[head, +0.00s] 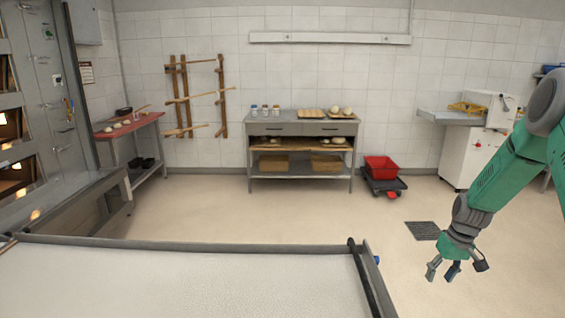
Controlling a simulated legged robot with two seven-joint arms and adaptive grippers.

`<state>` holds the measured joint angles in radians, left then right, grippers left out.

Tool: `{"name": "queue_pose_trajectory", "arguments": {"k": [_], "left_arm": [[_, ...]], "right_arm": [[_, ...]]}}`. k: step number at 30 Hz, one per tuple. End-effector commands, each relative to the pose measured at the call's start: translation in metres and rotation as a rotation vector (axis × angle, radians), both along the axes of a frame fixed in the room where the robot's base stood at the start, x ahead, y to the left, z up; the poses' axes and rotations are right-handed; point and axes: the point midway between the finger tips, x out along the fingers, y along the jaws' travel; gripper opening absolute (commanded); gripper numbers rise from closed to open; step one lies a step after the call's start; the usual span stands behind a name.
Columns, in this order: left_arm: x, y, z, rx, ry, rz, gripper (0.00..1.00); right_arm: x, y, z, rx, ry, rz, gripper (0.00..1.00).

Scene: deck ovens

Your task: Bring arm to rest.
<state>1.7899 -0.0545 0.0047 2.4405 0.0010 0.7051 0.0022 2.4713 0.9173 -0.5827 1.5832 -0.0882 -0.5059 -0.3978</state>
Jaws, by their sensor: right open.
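My right arm comes in from the right edge, green with grey joints, and reaches down over the floor. My right gripper (455,270) is at its end, with its fingers spread and nothing between them. It hangs to the right of the pale flat surface in front of me and touches nothing that I can see. My left arm and left gripper are not in view.
A pale loader surface (180,285) with a dark rail fills the lower left. Deck ovens (20,130) stand at the left. A steel worktable (300,129), a red crate (381,167) and a white machine (470,155) stand along the back.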

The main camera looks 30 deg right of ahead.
Motion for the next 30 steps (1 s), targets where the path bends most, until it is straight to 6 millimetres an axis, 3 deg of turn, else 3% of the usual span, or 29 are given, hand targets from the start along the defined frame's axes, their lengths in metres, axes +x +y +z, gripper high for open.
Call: {"name": "queue_pose_trajectory", "arguments": {"k": [8,11,14,15,17,21,24,30], "left_arm": [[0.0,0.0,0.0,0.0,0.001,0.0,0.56],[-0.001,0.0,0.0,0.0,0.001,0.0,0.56],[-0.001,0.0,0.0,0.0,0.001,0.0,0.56],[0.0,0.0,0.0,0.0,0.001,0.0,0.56],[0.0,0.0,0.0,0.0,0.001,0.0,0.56],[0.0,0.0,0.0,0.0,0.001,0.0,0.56],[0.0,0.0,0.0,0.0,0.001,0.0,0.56],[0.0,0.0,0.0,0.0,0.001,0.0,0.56]], "right_arm": [[0.035,0.061,-0.007,-0.11,-0.004,0.089,0.41],[0.047,0.099,-0.017,-0.15,-0.005,0.141,0.41],[0.051,0.154,-0.036,-0.187,-0.003,0.215,0.41],[0.049,0.181,-0.045,-0.199,-0.001,0.251,0.41],[0.039,0.223,-0.061,-0.21,0.0,0.307,0.41],[-0.004,0.308,-0.089,-0.208,0.005,0.42,0.41],[-0.04,0.352,-0.1,-0.19,0.012,0.485,0.41],[-0.111,0.416,-0.107,-0.139,0.034,0.591,0.41]]}}
